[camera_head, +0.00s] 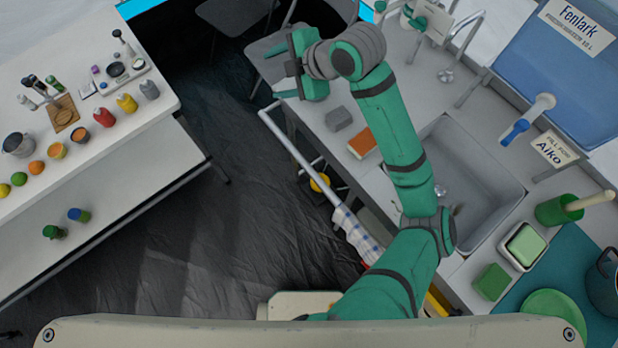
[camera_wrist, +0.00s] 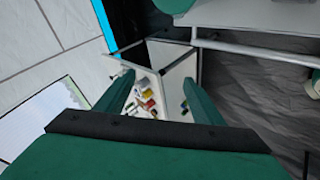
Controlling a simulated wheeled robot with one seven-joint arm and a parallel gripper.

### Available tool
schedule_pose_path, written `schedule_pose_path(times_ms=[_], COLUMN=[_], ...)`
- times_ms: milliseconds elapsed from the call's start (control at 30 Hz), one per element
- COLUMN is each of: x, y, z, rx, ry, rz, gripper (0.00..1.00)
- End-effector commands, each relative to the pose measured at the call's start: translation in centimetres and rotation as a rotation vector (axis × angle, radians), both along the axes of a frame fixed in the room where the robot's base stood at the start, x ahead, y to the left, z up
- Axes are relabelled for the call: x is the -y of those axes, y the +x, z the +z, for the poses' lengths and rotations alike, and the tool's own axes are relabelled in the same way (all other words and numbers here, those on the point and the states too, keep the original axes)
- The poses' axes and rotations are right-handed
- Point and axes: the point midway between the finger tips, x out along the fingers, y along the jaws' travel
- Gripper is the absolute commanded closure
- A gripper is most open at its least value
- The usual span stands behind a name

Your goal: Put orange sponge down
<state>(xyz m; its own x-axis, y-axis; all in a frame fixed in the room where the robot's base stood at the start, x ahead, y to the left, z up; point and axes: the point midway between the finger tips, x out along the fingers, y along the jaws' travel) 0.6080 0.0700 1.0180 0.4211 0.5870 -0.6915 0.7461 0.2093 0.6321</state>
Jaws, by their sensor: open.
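The orange sponge (camera_head: 362,143), a small block with an orange top, lies on the grey counter (camera_head: 318,112) left of the sink, in the head view. My gripper (camera_head: 284,72) is beyond it, up and to the left in the head view, near the counter's far end and clear of the sponge. In the wrist view its two green fingers (camera_wrist: 160,95) stand apart with nothing between them. The sponge does not show in the wrist view.
The sink (camera_head: 462,185) is to the right. A rail (camera_head: 295,150) runs along the counter's front. A white table (camera_head: 100,155) with bottles and fruit stands at left, across dark floor. Chairs (camera_head: 235,18) stand at the back.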

Motion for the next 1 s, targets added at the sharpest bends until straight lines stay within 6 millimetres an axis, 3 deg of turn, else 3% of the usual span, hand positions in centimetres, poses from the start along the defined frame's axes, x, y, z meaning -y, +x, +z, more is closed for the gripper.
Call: schedule_pose_path(times_ms=[33, 200, 433, 733, 1000], x=[-1.9, -5.9, -8.8, -9.1, -7.2], y=[0.3, 1.4, 2.0, 1.1, -2.3], z=[0.4, 2.1, 3.3, 1.6, -3.3], rx=[0.012, 0.039, 0.03, -0.031, -0.094], ry=[0.083, 0.336, 0.647, 1.005, 1.227], rz=[-0.026, -0.143, -0.316, -0.586, -0.855], gripper=[0.38, 0.38, 0.38, 0.38, 0.38])
